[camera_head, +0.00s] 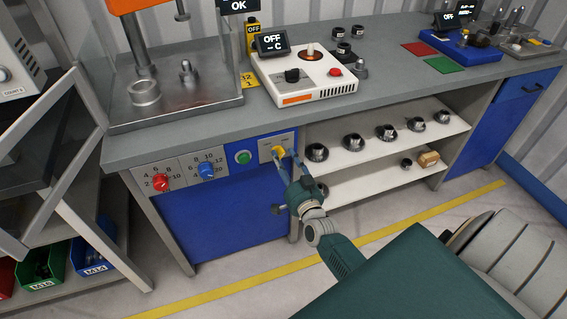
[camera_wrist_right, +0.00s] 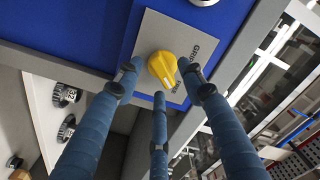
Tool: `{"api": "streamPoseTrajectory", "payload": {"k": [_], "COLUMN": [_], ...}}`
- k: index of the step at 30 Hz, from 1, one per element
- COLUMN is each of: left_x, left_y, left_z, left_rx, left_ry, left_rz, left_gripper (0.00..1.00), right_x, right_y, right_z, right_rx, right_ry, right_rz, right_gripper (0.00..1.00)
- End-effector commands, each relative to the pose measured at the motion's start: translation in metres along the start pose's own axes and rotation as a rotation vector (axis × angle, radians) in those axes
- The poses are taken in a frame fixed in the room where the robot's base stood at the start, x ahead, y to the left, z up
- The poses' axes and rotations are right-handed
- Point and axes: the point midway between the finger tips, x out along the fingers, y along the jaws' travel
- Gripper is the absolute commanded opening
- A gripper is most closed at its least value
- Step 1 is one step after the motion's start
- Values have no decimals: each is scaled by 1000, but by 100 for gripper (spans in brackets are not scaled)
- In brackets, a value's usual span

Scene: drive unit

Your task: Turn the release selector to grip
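The release selector (camera_head: 278,150) is a small yellow knob on a grey plate (camera_head: 270,141) at the right end of the bench's front panel. In the right wrist view the yellow knob (camera_wrist_right: 162,68) has a white mark towards the lower right. Printed words run beside it on the plate; "GRIP" is partly legible. My right gripper (camera_head: 286,156) reaches up to the selector. In the wrist view its blue fingers (camera_wrist_right: 160,80) stand spread around the knob, with gaps visible; I see no clear contact. My left gripper is not in view.
A green button (camera_head: 243,157), a blue dial (camera_head: 207,170) and a red dial (camera_head: 160,183) sit left of the selector. Open shelves (camera_head: 350,157) with several metal parts lie to the right. A control box (camera_head: 305,77) stands on the bench above.

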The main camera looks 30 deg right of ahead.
Motion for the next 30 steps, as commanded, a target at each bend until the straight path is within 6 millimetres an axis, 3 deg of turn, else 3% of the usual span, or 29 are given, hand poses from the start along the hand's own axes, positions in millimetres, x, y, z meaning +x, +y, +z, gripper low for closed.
{"api": "streamPoseTrajectory", "payload": {"k": [10,16,30], "left_x": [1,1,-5], "left_y": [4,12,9], "left_z": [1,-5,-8], "left_rx": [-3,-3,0], "left_ry": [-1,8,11], "left_rz": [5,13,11], "left_gripper": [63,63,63], "right_x": [4,4,4], "right_y": [0,0,-1], "right_z": [0,0,-1], "right_rx": [-1,-1,-89], "right_ry": [-1,-1,-1], "right_rz": [1,1,1], "right_gripper": [38,0,0]}}
